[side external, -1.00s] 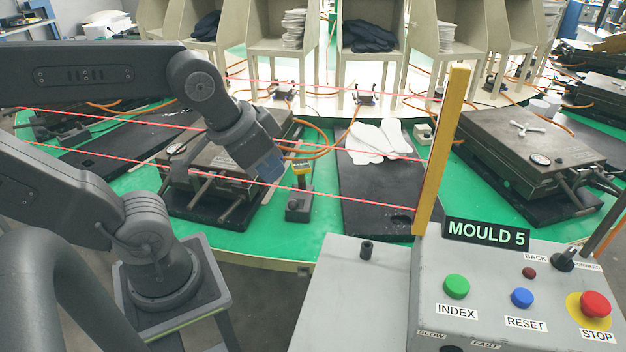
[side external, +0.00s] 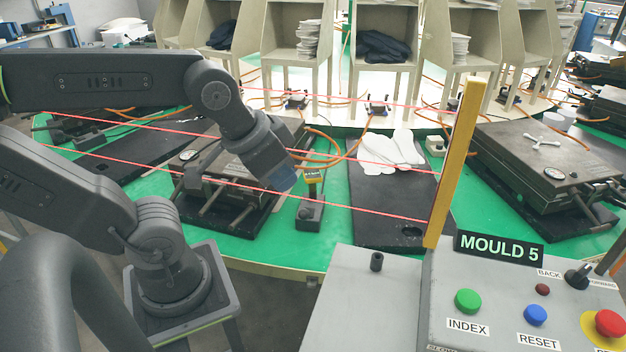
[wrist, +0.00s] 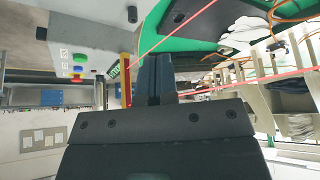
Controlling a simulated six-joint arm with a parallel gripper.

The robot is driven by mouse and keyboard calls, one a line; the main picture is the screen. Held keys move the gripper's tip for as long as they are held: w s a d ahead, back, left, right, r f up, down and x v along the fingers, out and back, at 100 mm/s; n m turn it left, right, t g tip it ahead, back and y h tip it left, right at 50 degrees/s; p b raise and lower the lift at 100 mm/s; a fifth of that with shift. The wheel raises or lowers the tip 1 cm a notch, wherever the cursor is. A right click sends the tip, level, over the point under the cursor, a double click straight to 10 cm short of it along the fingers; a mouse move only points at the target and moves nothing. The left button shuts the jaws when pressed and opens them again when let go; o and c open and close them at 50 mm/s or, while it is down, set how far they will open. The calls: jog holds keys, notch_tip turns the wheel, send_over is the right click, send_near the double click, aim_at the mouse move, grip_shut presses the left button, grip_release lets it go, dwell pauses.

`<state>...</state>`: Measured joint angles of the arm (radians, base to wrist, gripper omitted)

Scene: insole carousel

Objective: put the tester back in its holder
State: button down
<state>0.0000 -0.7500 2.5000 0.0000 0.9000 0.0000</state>
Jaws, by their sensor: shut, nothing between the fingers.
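The tester (side external: 314,178), a small yellow-and-dark device, stands upright at the black block-like holder (side external: 309,216) on the green table in the side view. It appears seated in the holder, but its lower end is too small to make out clearly. My gripper (side external: 284,184) is just left of the tester in that view; whether they touch cannot be told. Its blue fingers (wrist: 155,78) are together in the wrist view, with nothing between them. The tester does not show in the wrist view.
A mould (side external: 232,180) lies left of the holder. A black plate (side external: 385,205) with white insoles (side external: 390,150) lies to its right. Red beam lines cross in front, ending near a yellow post (side external: 455,165). The control box (side external: 395,290) stands at front right.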

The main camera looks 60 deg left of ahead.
aim_at(312, 174)
jog(key=c, duration=1.8)
grip_release()
